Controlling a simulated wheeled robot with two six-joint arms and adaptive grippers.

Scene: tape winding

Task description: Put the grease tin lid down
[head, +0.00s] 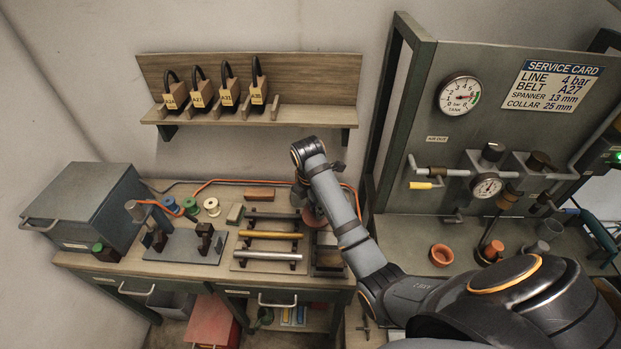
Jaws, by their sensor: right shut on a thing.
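My right gripper (302,197) points down over the right part of the workbench, behind my own forearm. It is small and dark here, and its fingertips are hard to make out. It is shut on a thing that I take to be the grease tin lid. A reddish round thing (313,217) shows right beside the fingers, partly hidden by my forearm. I cannot tell whether it is the lid or the tin, or whether it touches the bench. My left gripper is not in view.
A brown block (259,194) and an orange cable (230,181) lie behind. A wall shelf (310,115) hangs above.

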